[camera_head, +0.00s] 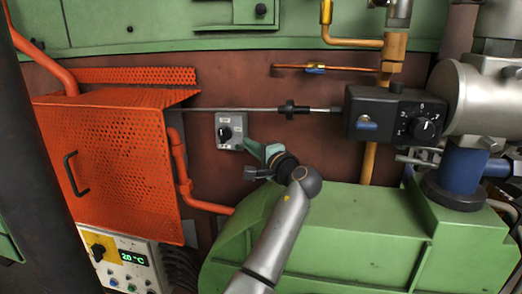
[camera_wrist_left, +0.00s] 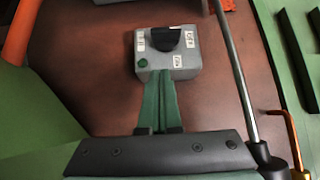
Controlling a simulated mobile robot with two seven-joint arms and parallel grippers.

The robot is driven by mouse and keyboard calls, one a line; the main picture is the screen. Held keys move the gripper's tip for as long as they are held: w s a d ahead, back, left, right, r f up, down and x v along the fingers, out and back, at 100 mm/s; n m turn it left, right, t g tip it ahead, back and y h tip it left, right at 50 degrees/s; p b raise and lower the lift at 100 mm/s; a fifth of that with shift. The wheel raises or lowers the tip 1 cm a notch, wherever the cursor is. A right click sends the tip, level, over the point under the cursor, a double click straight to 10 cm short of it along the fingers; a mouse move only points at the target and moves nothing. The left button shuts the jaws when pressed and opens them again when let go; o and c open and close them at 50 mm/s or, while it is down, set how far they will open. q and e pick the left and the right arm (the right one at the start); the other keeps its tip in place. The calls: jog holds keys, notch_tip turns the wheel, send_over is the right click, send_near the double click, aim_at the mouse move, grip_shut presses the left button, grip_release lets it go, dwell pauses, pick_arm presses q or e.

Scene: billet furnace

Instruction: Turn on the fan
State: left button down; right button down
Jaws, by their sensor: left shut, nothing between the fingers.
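A small grey switch box (camera_head: 231,131) with a black rotary knob (camera_head: 226,133) is mounted on the brown-red wall. In the left wrist view the box (camera_wrist_left: 185,70) shows the black knob (camera_wrist_left: 167,39), white labels on both sides and below it, and a green round spot at its lower left. The lower label seems to read "FAN". My left gripper (camera_head: 250,147) is at the lower right of the box. In the left wrist view its green fingers (camera_wrist_left: 155,88) are shut and empty, tips close to the box's lower edge. Whether they touch it I cannot tell. My right gripper is out of view.
An orange perforated guard (camera_head: 115,160) stands at left, above a control panel (camera_head: 125,265) reading about 20 °C. A thin metal rod (camera_head: 240,109) runs above the switch box to a black dial unit (camera_head: 385,113). A large green housing (camera_head: 350,240) lies below right.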

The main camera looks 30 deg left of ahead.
aim_at(227, 138)
pick_arm(q)
jog(key=a, duration=0.2)
jog(key=a+p, duration=0.1)
jog(key=a, duration=0.1)
jog(key=shift+s+a, duration=0.1)
jog(key=shift+s, duration=0.15)
jog(key=shift+a, duration=0.1)
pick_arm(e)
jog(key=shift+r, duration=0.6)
pick_arm(q)
jog(key=shift+a, duration=0.1)
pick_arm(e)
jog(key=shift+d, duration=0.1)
